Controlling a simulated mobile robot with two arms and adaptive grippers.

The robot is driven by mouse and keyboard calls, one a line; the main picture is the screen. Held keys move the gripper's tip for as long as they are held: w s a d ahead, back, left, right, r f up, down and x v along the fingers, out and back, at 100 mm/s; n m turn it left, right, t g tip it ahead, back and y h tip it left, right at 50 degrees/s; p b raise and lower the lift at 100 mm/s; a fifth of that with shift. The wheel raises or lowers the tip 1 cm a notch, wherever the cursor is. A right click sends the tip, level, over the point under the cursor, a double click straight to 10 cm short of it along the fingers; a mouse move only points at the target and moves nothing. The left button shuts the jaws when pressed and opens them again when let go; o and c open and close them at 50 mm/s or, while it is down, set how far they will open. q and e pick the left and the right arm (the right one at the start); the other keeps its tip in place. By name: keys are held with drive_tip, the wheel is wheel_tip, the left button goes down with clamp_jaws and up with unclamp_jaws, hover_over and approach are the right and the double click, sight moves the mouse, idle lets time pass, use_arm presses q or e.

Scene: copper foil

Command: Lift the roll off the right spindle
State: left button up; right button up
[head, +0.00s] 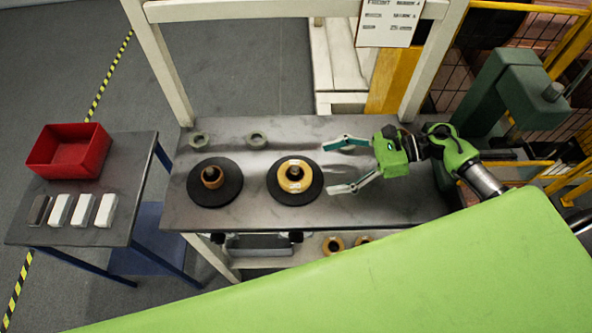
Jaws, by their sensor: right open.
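The dark tip of the right spindle (294,172) shows in the roll's centre. My right gripper (335,167) comes in from the right and is open. Its two fingers spread wide just right of the disc, with nothing between their tips that I can see. A second black disc (231,198) on the left bears the left spindle (212,174) with a brown core around it. My left gripper is not in view.
Small grey rings (257,139) lie along the back of the metal bench (400,207). A white frame (160,60) rises behind it. More rolls (333,245) sit on a shelf below. A side table at left holds a red bin (68,151) and several blocks (81,210).

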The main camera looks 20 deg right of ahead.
sight(295, 174)
drive_tip(key=x, duration=0.4)
drive_tip(key=shift+w+a, duration=0.1)
drive_tip(key=shift+a, duration=0.1)
drive_tip(key=shift+w+a+f+p, duration=0.15)
drive_tip(key=shift+w+a+p, duration=0.05)
drive_tip(key=shift+a+p, duration=0.2)
drive_tip(key=p+x, duration=0.1)
drive_tip(key=x, duration=0.4)
drive_tip(key=shift+d, duration=0.1)
drive_tip(key=c, duration=1.2)
